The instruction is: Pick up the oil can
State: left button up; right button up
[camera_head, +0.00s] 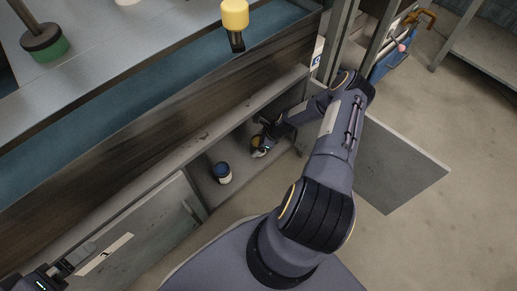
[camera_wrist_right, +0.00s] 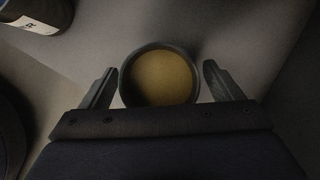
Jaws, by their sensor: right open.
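A round can with a dark rim and a yellow-brown top (camera_wrist_right: 163,78), seemingly the oil can, is between the fingers of my right gripper (camera_wrist_right: 160,85) in the right wrist view. The fingers are open, one on each side of the can, with a narrow gap at each side. In the head view my right gripper (camera_head: 266,140) reaches into the open lower shelf compartment, and the can there is mostly hidden by it. My left gripper (camera_head: 72,262) shows only partly at the lower left corner, and its jaws are unclear.
A second can with a dark blue top and pale label (camera_head: 222,173) stands left of my right gripper; its label also shows in the right wrist view (camera_wrist_right: 35,14). An open cabinet door (camera_head: 400,167) lies to the right. A yellow-topped object (camera_head: 235,14) is on the bench above.

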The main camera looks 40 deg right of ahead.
jog(key=shift+f, duration=0.1)
jog(key=c, duration=1.2)
jog(key=shift+c, duration=0.9)
